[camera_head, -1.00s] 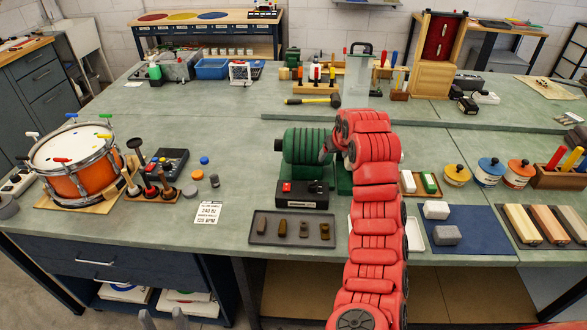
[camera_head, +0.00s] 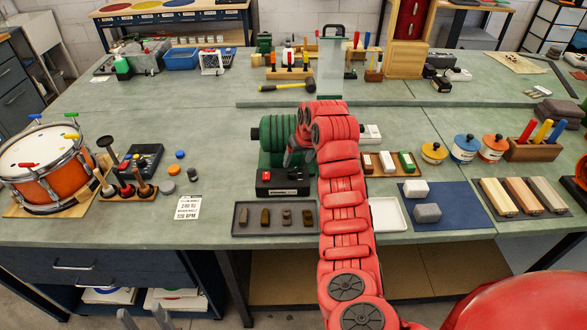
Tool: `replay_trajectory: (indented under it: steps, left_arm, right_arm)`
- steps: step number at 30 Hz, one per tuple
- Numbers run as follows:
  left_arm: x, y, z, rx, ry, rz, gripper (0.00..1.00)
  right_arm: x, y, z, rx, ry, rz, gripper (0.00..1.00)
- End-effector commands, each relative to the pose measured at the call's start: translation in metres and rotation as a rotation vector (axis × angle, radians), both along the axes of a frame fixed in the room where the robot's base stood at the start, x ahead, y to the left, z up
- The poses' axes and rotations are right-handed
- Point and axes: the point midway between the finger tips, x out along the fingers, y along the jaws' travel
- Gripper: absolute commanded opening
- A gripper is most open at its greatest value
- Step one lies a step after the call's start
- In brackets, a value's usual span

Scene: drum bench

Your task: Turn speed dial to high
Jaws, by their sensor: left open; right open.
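A black control box (camera_head: 283,182) with a red switch on its left stands in front of a green drum-like machine (camera_head: 273,140). A small dark knob (camera_head: 294,175) shows on the right of the box; its setting is too small to read. My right gripper (camera_head: 288,158), at the end of the red arm, is open just above and behind the box, with its fingers pointing down. It appears apart from the knob, and the red arm hides part of the machine. My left gripper (camera_head: 143,319) is open and low at the bottom left edge, off the bench.
A dark tray (camera_head: 250,230) with several small pieces lies in front of the box. A printed card (camera_head: 188,207) lies to its left, beyond it an orange drum (camera_head: 50,172). A white tray (camera_head: 387,214) and blue mat (camera_head: 445,226) lie right of my arm.

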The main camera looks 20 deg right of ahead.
Motion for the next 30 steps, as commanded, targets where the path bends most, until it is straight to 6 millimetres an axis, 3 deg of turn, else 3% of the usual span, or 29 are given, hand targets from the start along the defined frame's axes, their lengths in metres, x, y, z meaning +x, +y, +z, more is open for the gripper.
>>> replay_trajectory:
  steps: [8,12,28,30]
  left_arm:
    - [0.0,0.0,0.018,0.0,0.0,0.0,0.5]
    - [0.0,0.0,0.02,0.0,0.0,0.0,0.5]
    - [0.0,0.0,0.022,0.0,0.001,0.0,0.5]
    - [0.0,0.0,0.022,0.0,0.001,0.0,0.5]
  right_arm:
    - [0.017,0.005,-0.045,0.001,0.008,0.001,0.73]
    - [0.023,0.004,-0.058,0.003,0.005,-0.003,0.73]
    - [0.028,0.005,-0.07,-0.001,0.001,0.001,0.73]
    - [0.028,0.005,-0.07,-0.001,0.001,0.001,0.62]
